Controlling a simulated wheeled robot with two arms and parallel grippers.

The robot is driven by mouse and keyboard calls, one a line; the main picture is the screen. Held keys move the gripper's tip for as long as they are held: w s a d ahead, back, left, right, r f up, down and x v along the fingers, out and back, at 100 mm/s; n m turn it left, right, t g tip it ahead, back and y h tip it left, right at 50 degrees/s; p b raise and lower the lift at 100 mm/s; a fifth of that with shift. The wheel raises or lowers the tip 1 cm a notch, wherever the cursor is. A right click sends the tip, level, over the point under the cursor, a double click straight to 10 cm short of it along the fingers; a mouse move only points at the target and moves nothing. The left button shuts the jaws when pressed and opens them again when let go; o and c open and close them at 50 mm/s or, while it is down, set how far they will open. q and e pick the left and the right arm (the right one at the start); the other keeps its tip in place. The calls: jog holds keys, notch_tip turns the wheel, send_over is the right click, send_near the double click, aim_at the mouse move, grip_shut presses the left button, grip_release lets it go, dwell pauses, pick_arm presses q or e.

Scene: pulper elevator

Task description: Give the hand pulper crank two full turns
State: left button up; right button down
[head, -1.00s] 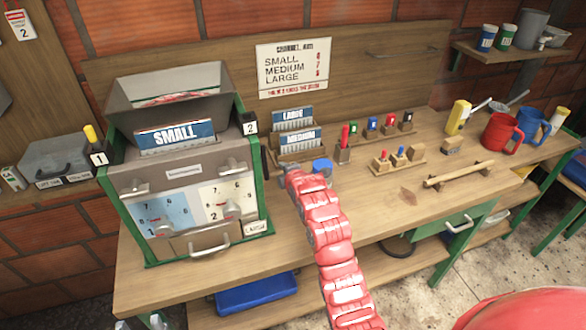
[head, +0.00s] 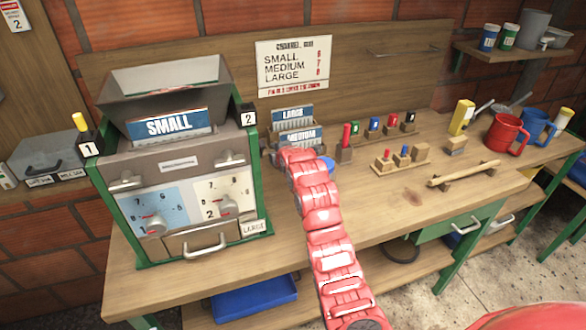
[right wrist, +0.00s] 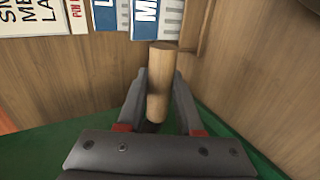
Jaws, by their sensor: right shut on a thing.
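The hand pulper (head: 185,165) is a grey box in a green frame at the left of the bench, with a hopper on top and a blue SMALL plate (head: 167,125) in front of it. In the head view my right arm reaches to the pulper's right side, where the crank arm is hidden. In the right wrist view a light wooden cylindrical handle (right wrist: 158,98), apparently the crank's, stands between the two dark fingers. My right gripper (right wrist: 160,78) is shut on this handle. My left gripper is not in view.
LARGE and MEDIUM plates (head: 297,138) stand in a rack just behind my right gripper. Small blocks with coloured pegs (head: 375,132), a wooden bar (head: 464,174) and a red mug (head: 507,134) stand to the right. The front middle of the wooden bench (head: 390,205) is clear.

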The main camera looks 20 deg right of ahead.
jog(key=shift+w+r+b, duration=0.35)
jog(key=shift+w, duration=0.05)
jog(key=shift+w+a+r+b, duration=0.1)
jog(key=shift+w+r+b, duration=0.35)
jog(key=shift+w+r, duration=0.55)
